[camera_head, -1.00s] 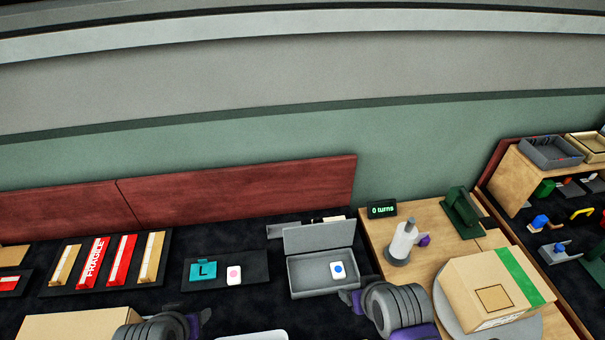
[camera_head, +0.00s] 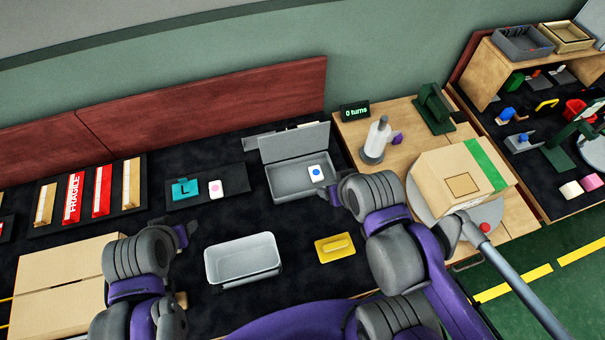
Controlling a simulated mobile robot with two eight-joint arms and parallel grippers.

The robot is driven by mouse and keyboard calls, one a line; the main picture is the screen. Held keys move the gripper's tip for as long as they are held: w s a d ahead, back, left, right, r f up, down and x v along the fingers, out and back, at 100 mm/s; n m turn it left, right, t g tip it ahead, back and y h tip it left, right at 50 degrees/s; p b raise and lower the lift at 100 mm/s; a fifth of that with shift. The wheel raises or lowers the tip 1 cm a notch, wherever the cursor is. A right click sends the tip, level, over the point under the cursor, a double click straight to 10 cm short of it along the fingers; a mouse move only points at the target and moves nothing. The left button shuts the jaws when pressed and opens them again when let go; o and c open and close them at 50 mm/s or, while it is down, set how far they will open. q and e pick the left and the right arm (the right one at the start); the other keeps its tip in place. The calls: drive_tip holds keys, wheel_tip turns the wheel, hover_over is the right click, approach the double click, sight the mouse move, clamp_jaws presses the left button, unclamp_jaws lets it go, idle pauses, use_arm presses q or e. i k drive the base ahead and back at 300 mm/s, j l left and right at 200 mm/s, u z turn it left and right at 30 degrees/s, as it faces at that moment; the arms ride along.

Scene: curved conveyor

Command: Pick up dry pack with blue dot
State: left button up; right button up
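The dry pack with the blue dot (camera_head: 316,173) is a small white packet. It lies in the right part of an open grey box (camera_head: 285,186) whose lid stands up at the back. My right gripper (camera_head: 335,195) is just below and right of the pack, by the box's right front corner; its fingers are small and partly hidden by the wrist, so I cannot tell how far apart they are. My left gripper (camera_head: 187,232) is well to the left, above the dark table, away from the pack; its opening is unclear.
A white packet with a pink dot (camera_head: 215,189) lies beside a teal L-marked piece (camera_head: 185,189). A white bin (camera_head: 242,262) and a yellow handled block (camera_head: 335,247) stand in front. A cardboard box (camera_head: 462,178) sits on a round grey plate at right.

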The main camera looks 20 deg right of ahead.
sight(316, 173)
drive_tip(key=k+l+u, duration=0.3)
drive_tip(key=k+u, duration=0.25)
drive_tip(key=k+l+u, duration=0.3)
drive_tip(key=l, duration=0.2)
drive_tip(key=i, duration=0.05)
